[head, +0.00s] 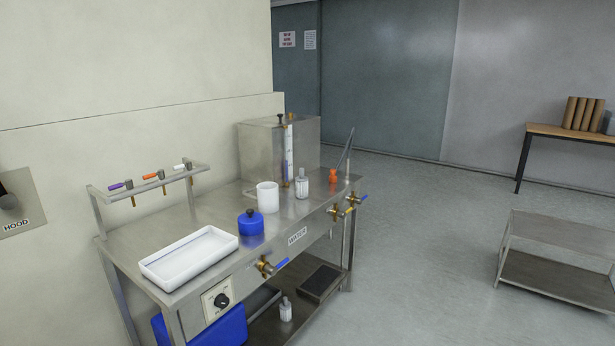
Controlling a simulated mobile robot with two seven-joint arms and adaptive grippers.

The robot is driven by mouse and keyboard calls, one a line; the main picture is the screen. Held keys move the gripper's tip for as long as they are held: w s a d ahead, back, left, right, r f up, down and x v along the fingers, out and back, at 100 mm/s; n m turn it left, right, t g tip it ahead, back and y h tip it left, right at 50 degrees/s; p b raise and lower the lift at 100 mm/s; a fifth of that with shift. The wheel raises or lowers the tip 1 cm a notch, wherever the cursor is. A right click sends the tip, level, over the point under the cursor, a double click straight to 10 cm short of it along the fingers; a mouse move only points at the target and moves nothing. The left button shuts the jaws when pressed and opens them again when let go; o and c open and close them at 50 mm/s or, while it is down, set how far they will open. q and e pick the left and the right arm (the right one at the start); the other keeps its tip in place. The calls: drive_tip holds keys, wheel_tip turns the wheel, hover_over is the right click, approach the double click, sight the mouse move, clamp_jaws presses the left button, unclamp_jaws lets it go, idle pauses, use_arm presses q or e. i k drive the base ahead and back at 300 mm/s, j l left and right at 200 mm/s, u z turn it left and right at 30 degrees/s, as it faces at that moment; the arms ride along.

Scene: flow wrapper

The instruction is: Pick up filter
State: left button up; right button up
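I cannot tell for sure which thing is the filter. On the steel bench (285,225) stand a white cylinder (267,197), a small clear and white bottle-like piece (302,185) and a small orange piece (333,176). A similar clear and white piece (285,309) stands on the bench's lower shelf. A blue lidded jar (250,224) and a white rectangular tray (170,281) are nearer on the bench top. Neither of my grippers is in view.
A steel box (262,158) with a clear tube stands at the bench's back. Brass valves (266,268) stick out from the front. A tap rail (145,185) rises on the left. A low steel cart (560,239) stands right, with open floor (420,260) between.

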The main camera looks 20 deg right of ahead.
sight(301, 182)
drive_tip(key=i+l+z, duration=0.2)
drive_tip(key=i+l, duration=0.25)
drive_tip(key=i+l+z, duration=0.2)
drive_tip(key=i+l, duration=0.2)
drive_tip(key=i+l+z, duration=0.25)
drive_tip(key=i, duration=0.35)
